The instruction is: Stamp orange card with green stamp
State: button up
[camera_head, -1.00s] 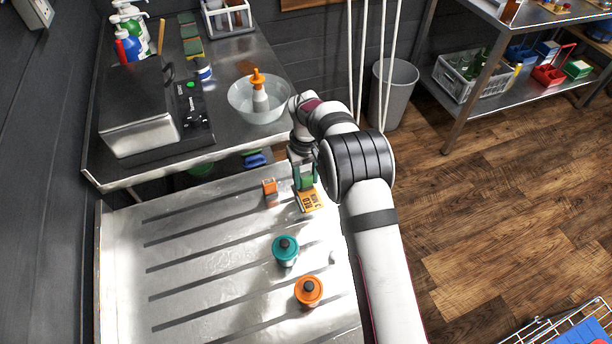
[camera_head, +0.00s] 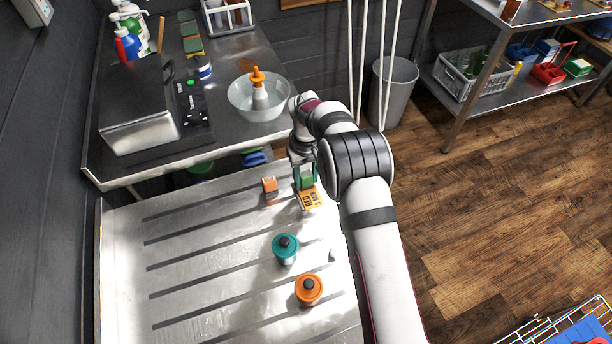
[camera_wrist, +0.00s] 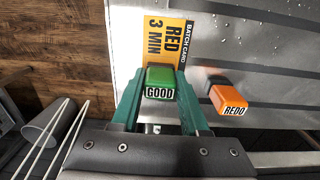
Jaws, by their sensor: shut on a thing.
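The orange card (camera_wrist: 168,48) lies flat on the metal table and reads "BATCH CARD RED 3 MIN". It also shows in the head view (camera_head: 311,201). The green stamp (camera_wrist: 161,77), labelled "GOOD", is between the fingers of my gripper (camera_wrist: 158,104), which is shut on it. In the head view, my gripper (camera_head: 304,181) is at the card's far end. The stamp overlaps the card's near end in the wrist view; its underside is hidden, so I cannot tell whether it touches the card.
An orange "REDO" stamp (camera_wrist: 230,98) stands close beside my gripper. A teal-lidded jar (camera_head: 286,249) and an orange-lidded jar (camera_head: 309,290) stand nearer on the table. The table's left side is clear. A bowl (camera_head: 259,98) sits on the counter behind.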

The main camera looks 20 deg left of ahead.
jog(key=shift+f, duration=0.1)
jog(key=shift+r, duration=3.55)
